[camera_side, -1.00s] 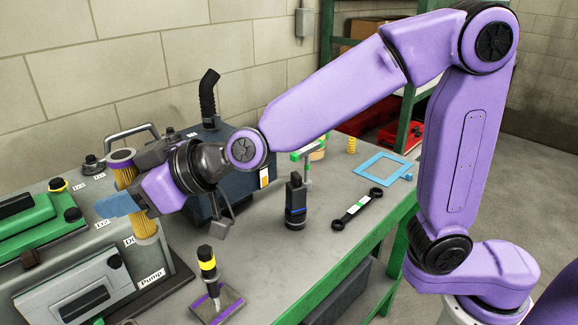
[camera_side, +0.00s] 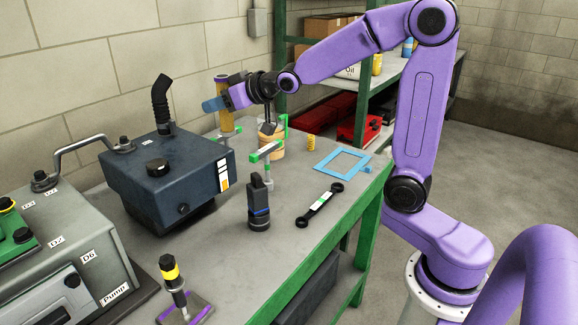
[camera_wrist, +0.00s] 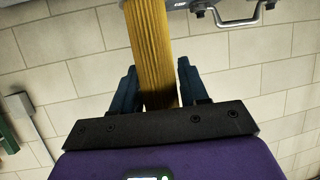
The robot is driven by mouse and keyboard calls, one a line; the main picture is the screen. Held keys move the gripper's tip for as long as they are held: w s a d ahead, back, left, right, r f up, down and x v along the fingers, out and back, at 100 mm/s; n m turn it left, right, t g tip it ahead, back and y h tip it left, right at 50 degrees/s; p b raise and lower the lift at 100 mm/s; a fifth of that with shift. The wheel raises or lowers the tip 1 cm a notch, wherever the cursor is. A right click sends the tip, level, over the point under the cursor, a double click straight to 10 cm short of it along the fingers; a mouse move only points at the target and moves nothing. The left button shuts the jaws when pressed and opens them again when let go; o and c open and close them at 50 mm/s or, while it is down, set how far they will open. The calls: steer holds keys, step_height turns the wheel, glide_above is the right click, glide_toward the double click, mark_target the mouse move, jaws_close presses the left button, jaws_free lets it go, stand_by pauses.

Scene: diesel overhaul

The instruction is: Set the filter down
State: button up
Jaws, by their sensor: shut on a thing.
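The filter (camera_side: 227,119) is a yellow pleated cylinder with a purple-rimmed end cap on top. My gripper (camera_side: 214,104) is shut on it and holds it upright, up near the wall beyond the dark blue tank. In the side view the filter's lower end shows just above the tank's top right edge, and I cannot tell its height over the bench. In the wrist view the filter (camera_wrist: 152,48) stands between the two dark blue fingers (camera_wrist: 157,88). Its far end runs out of the top of that picture.
The dark blue tank (camera_side: 150,190) with a black hose stands left.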

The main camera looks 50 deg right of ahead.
steer(key=s+d+m+h, duration=0.2)
steer(key=s+d+h, duration=0.15)
steer(key=d, duration=0.95)
steer(key=s+d+m+h, duration=0.2)
steer(key=s+d, duration=0.3)
steer(key=d, duration=0.7)
glide_toward(279, 135)
step_height(279, 135, up, 3)
steer(key=w, duration=0.2)
steer(key=shift+y, duration=0.25)
steer(key=w+f, duration=0.1)
steer(key=w+d+f, duration=0.1)
steer(key=f, duration=0.1)
steer(key=w+f, duration=0.1)
steer(key=f, duration=0.1)
steer(key=shift+w+d+f, duration=0.2)
steer(key=shift+w+d, duration=0.1)
steer(key=shift+f, duration=1.6)
steer(key=o, duration=1.1)
steer(key=shift+f, duration=0.15)
